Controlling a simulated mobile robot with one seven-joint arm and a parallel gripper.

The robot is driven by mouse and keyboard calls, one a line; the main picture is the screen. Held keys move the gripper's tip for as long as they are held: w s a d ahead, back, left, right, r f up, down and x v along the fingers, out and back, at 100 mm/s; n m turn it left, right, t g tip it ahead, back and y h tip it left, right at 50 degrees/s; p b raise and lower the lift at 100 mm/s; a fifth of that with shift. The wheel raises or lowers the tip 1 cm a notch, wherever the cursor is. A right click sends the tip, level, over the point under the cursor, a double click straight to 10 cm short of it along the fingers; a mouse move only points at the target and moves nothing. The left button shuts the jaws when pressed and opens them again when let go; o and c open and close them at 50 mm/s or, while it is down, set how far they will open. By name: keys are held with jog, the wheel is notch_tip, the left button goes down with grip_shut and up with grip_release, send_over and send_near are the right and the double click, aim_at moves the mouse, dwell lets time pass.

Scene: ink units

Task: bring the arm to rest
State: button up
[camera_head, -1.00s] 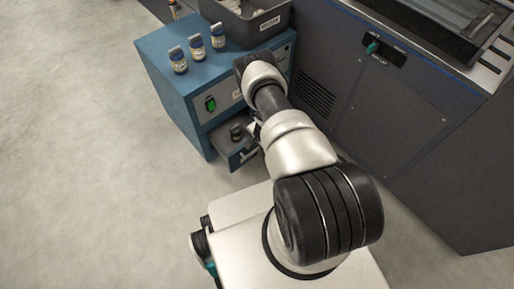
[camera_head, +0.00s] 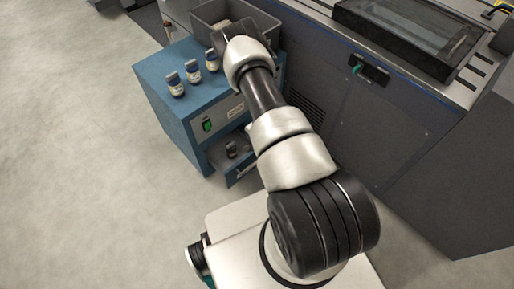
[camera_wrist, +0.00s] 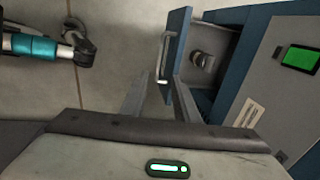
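My arm (camera_head: 290,150) reaches from my base up over the blue cabinet (camera_head: 168,80). Its end covers part of the cabinet top and the grey bin behind. My gripper (camera_wrist: 163,92) shows in the wrist view with two fingers apart and nothing between them. The head view hides the fingers. The cabinet's drawer (camera_head: 236,172) stands open, with a dark round object (camera_head: 231,150) inside; this object also shows in the wrist view (camera_wrist: 203,60). The gripper appears clear of the drawer handle (camera_wrist: 165,55).
A grey bin (camera_head: 208,14) sits at the back. A large dark machine (camera_head: 375,120) fills the right. Open floor (camera_head: 80,150) lies to the left.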

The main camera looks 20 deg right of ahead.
jog(key=shift+s+r, duration=0.15)
jog(key=shift+r, duration=0.35)
